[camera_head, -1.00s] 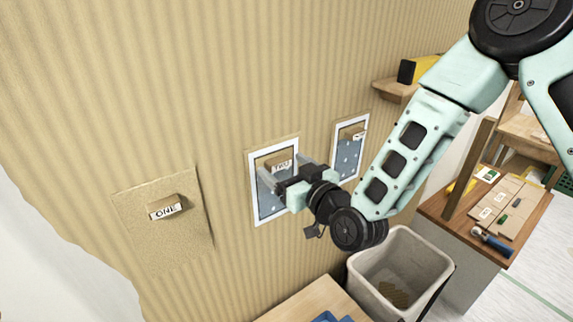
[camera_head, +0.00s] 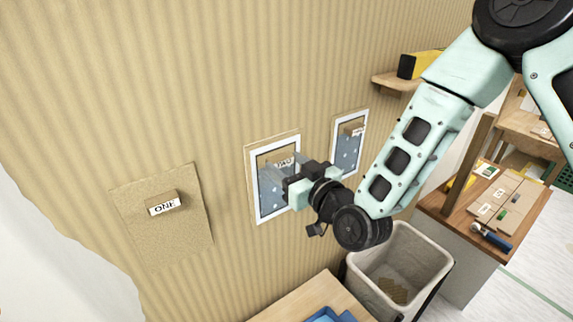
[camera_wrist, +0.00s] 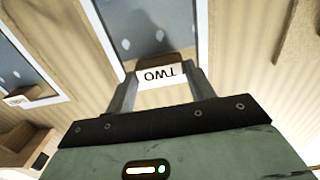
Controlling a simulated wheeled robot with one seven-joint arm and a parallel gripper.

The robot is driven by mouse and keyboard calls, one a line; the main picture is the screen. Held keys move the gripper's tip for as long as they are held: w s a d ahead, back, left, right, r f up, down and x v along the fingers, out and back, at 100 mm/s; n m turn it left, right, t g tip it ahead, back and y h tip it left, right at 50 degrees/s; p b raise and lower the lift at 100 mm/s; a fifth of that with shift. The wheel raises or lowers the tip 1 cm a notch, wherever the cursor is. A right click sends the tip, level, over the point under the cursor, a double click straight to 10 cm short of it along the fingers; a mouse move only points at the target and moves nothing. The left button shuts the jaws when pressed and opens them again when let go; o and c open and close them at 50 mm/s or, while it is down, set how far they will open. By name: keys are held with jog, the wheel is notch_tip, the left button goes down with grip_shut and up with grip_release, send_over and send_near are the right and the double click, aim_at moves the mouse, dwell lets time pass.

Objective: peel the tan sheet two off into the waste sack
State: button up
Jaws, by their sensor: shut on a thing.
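A small brown block labelled TWO (camera_wrist: 160,75) is between the fingers of my gripper (camera_wrist: 163,88), which is shut on it. In the head view my gripper (camera_head: 276,173) reaches the block against the second wall panel (camera_head: 272,206). This panel is blue-grey with white dots, inside a white border with tan edges. I cannot tell whether a separate tan sheet is attached to the block. The waste sack (camera_head: 425,250) is an open pale bin below and right of my gripper, with a tan thing (camera_head: 393,290) inside.
A tan sheet with a block labelled ONE (camera_head: 164,206) is on the ribbed wall at left. A similar dotted panel (camera_head: 348,150) is right of my gripper.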

jog(key=shift+s+d, duration=0.35)
jog(key=shift+s, duration=0.2)
jog(key=shift+s+d+b, duration=0.35)
jog(key=shift+s+d, duration=0.05)
jog(key=shift+s, duration=0.15)
jog(key=shift+s+d, duration=0.35)
jog(key=shift+s, duration=0.2)
jog(key=p+v, duration=0.7)
jog(key=p, duration=0.1)
dwell(1.0)
dwell(0.6)
